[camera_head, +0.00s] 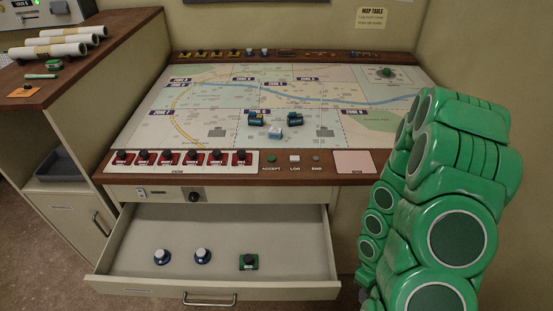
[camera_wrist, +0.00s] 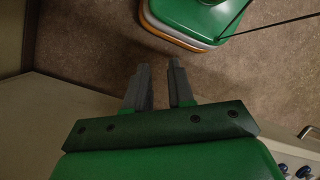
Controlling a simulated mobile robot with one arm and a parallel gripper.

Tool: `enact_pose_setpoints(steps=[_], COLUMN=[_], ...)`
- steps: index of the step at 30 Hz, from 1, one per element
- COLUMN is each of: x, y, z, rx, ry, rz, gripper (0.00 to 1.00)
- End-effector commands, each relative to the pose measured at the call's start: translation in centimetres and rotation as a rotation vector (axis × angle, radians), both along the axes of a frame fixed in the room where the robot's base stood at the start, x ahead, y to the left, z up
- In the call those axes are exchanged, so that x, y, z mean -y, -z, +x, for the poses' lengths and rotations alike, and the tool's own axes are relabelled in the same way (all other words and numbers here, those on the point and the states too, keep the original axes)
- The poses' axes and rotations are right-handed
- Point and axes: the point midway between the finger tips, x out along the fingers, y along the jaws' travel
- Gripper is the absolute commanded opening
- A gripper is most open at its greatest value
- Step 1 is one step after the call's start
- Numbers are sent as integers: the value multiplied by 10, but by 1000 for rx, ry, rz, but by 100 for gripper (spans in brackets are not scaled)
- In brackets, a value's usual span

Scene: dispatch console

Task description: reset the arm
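My arm, green with dark round joint covers, fills the right side of the head view, folded up beside the map table (camera_head: 340,182). My gripper (camera_wrist: 159,72) shows in the wrist view, pointing over brown floor. Its two grey fingers stand apart with a narrow gap between their tips and nothing in it, so it is open and empty. In the head view the fingers are hidden behind the arm or out of the picture.
The drawer (camera_head: 290,220) stands pulled out, holding two blue-and-white pieces (camera_head: 161,257) and a green-and-black one (camera_head: 249,262). Several pieces (camera_head: 274,132) stand on the map. Paper rolls (camera_head: 48,48) lie on the left counter (camera_head: 120,28).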

Motion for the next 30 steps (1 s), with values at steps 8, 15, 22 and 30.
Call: enact_pose_setpoints(steps=[8,15,22,30], x=[15,19,17,7], y=[-55,-103,-149,-201], z=[18,26,26,20], rx=[32,58,81,112], ry=[52,109,171,250], rz=[-116,-197,-255,-297], gripper=[23,23,23,23])
